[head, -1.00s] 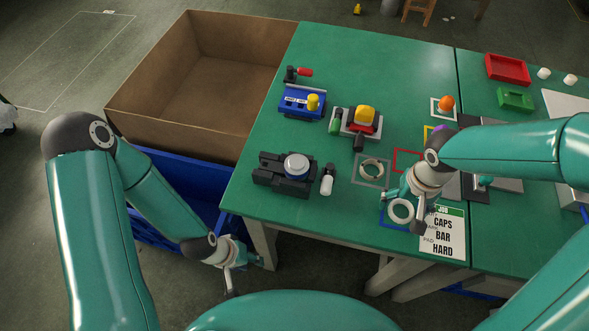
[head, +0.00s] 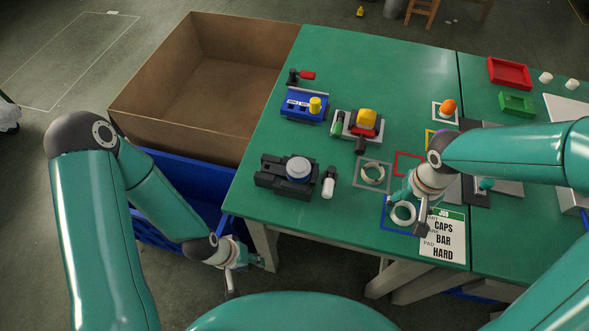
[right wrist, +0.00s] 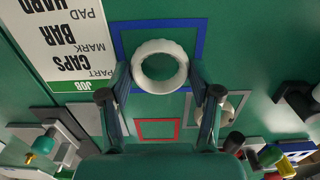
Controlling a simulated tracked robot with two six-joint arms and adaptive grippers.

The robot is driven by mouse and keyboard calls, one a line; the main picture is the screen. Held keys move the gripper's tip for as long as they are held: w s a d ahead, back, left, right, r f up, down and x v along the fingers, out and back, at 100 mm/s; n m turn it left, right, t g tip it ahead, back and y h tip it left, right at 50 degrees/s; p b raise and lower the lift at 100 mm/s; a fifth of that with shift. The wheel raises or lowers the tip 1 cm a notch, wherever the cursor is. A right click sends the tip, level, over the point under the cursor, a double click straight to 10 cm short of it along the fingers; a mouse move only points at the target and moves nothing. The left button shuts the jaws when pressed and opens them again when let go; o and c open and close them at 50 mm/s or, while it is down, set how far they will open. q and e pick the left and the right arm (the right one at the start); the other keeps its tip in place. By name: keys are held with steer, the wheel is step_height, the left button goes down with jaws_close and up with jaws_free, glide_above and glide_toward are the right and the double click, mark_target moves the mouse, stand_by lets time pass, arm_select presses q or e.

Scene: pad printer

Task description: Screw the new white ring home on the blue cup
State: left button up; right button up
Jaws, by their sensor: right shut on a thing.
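The white ring (head: 403,223) is held by my right gripper (right wrist: 160,80), which is shut on it. In the right wrist view the ring (right wrist: 160,87) sits between the two fingertips, over the blue-outlined square. A blue cup with a pale top (head: 298,170) sits in a black clamp (head: 270,178) at the table's near left; the held ring is well to its right. A second, beige ring (head: 373,181) lies in the grey-outlined square. My left gripper (head: 245,267) hangs off the table's near left edge, away from the cup; its finger opening is unclear.
A white bottle (head: 328,187) stands just right of the clamp. Behind are a small press with yellow and red parts (head: 366,122) and a blue fixture (head: 303,105). A job sheet (head: 443,245) lies by the near edge. A cardboard box (head: 150,128) stands left of the table.

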steer(key=shift+r+p, duration=1.3)
steer(key=shift+r, duration=0.8)
steer(key=shift+f, duration=0.1)
